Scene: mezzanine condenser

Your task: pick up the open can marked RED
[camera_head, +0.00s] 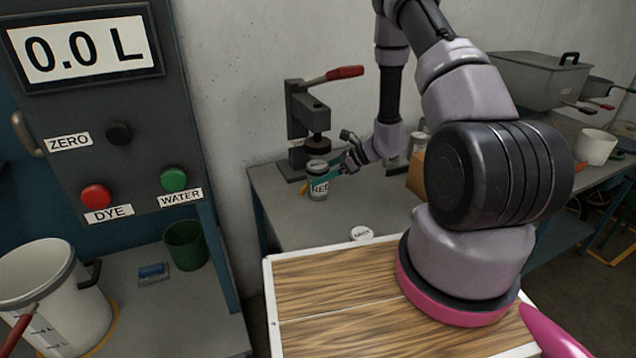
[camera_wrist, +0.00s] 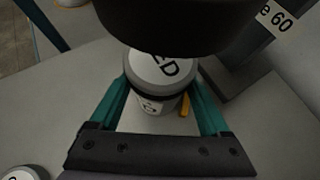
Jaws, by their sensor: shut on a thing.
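The can marked RED (camera_head: 319,189) stands upright on the grey bench (camera_head: 285,215), at the front of a press. The can also shows in the wrist view (camera_wrist: 148,103). A pale flat disc with the letters ED (camera_wrist: 160,72) covers its top, so no opening shows. I cannot tell whether this disc is loose or fixed. My gripper (camera_head: 326,170) has its teal fingers on both sides of the can, and is shut on it. In the wrist view the fingers (camera_wrist: 161,100) flank the can. A dark round press head overhangs the can's far edge.
The press (camera_head: 310,125) with a red handle stands close behind the can. A pale labelled disc (camera_head: 361,233) is nearer, by the wooden tray (camera_head: 340,300). A yellow piece (camera_wrist: 185,105) is beside the can.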

